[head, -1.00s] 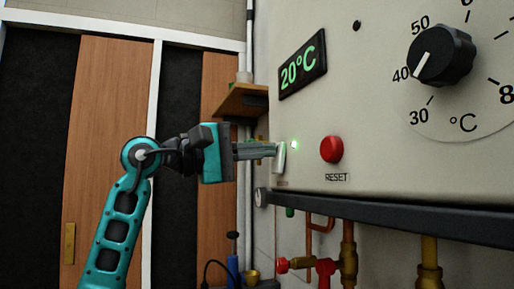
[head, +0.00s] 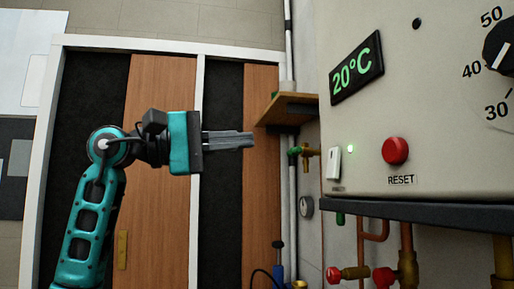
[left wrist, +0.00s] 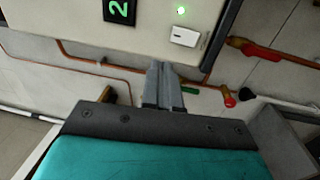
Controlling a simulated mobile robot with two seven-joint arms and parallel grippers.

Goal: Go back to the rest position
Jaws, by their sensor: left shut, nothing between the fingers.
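My left gripper (head: 250,140) is shut and empty, its fingers level and pointing right in the head view. It is clear of the boiler panel, with a gap to the white rocker switch (head: 333,164). The green light (head: 350,149) beside the switch is lit. In the left wrist view, the closed fingers (left wrist: 163,68) point toward the panel's lower edge, and the white switch (left wrist: 185,37) shows beyond them. My right gripper is not in view.
The cream boiler panel (head: 440,130) carries a display (head: 357,68) reading 20°C, a red reset button (head: 395,151) and a dial (head: 500,50) cut by the frame edge. A wooden shelf (head: 288,108) and pipes with red valves (head: 383,277) are near. Wooden doors (head: 160,80) stand behind my arm.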

